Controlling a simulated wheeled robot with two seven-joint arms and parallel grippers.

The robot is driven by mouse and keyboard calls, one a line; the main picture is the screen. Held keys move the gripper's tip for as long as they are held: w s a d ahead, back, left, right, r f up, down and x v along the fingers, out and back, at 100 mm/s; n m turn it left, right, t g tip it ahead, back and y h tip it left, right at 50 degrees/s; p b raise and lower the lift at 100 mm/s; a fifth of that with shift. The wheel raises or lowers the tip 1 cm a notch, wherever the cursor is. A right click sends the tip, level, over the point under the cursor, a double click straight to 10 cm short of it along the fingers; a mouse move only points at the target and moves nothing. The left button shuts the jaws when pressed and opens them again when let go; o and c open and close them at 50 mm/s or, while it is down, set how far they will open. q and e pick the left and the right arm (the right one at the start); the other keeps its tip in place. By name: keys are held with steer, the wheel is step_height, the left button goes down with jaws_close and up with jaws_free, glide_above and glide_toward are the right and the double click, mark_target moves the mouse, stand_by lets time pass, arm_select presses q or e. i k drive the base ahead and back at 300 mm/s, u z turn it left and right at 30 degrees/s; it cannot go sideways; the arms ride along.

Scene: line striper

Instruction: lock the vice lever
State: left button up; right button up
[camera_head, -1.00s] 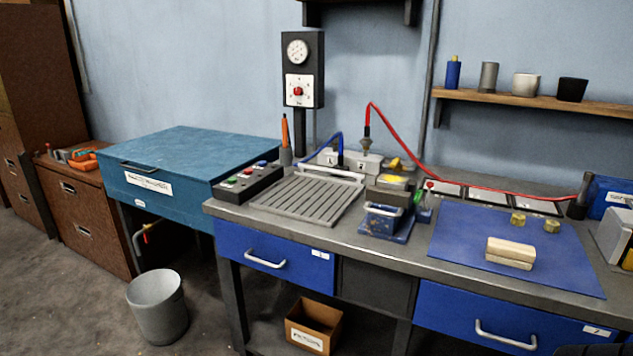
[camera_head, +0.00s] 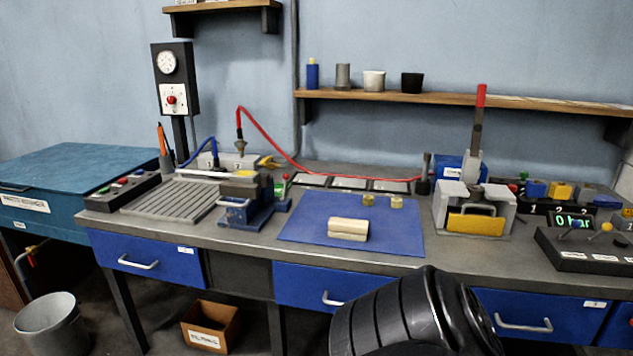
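A small blue vice-like device (camera_head: 246,212) with a grey top block and a pale front handle stands on the bench, left of the blue mat. Farther right, a grey fixture (camera_head: 446,208) with a yellow front plate (camera_head: 475,225) has an upright lever with a red grip (camera_head: 481,96) behind it. I cannot tell for certain which of the two the task calls the vice. A black ribbed part of my own arm shows at the bottom, in front of the drawers. Neither of my grippers is in view.
A blue mat (camera_head: 300,225) holds a pale wooden block (camera_head: 348,229) and two small brass pieces. A red hose (camera_head: 290,157) arches behind it. A black control box (camera_head: 580,254) with a display stands at the right. A slatted grey tray (camera_head: 172,203) lies left.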

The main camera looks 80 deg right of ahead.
mark_target(286, 176)
steer(key=k, duration=0.55)
steer(key=z, duration=0.8)
